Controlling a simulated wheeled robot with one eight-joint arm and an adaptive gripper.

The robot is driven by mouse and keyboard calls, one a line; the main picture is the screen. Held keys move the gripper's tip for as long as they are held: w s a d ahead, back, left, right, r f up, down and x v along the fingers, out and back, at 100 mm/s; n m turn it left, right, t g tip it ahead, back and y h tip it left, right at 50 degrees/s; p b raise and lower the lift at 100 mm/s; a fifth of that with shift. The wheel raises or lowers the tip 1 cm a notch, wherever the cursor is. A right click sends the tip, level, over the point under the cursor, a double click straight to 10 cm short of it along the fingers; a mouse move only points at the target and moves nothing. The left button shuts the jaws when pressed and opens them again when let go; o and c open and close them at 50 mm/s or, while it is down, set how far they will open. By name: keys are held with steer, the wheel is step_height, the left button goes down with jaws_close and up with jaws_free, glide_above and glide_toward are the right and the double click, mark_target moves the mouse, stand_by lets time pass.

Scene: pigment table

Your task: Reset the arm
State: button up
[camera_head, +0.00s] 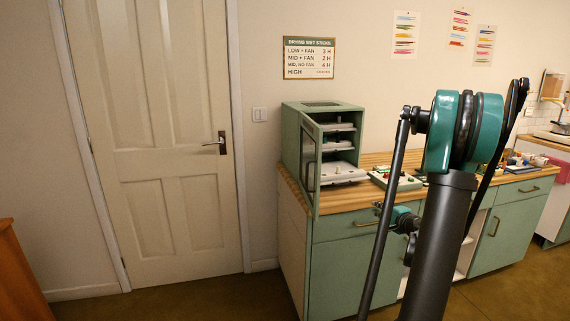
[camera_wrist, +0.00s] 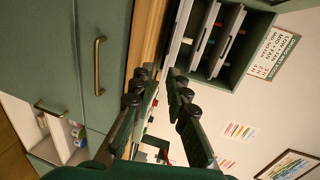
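My arm (camera_head: 445,240) fills the right foreground of the head view, a dark link rising to a teal joint. A lower teal part of my arm (camera_head: 405,217) shows in front of the green counter. My gripper (camera_wrist: 158,80) shows in the wrist view with its two dark fingers apart and nothing between them. The wrist view is turned on its side. The fingers point toward the counter edge and the drying cabinet. In the head view the fingertips cannot be made out.
The green drying cabinet (camera_head: 290,140) stands on the wooden counter (camera_head: 350,196), its door open and white trays inside. A green control box (camera_head: 397,181) lies beside it. A drying-time sign (camera_head: 309,58) hangs above. A closed door (camera_head: 165,200) is left. Floor before it is clear.

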steer(key=s+a+f+n+g, duration=0.2)
steer(key=s+a+n+g, duration=0.15)
steer(key=s+a, duration=0.35)
steer(key=s+a+f+n+g, duration=0.25)
steer(key=s+a+n, duration=0.2)
steer(key=a, duration=0.35)
steer(key=s+f+n+g+h, duration=0.2)
steer(key=s+f+n, duration=0.1)
steer(key=s, duration=0.7)
steer(key=s+a+f+n+g+h, duration=0.1)
steer(key=s+f+n+g+h, duration=0.1)
steer(key=s, duration=0.8)
steer(key=shift+s+f+n+g, duration=0.3)
steer(key=shift+f+n+g, duration=0.15)
steer(key=shift+n, duration=0.45)
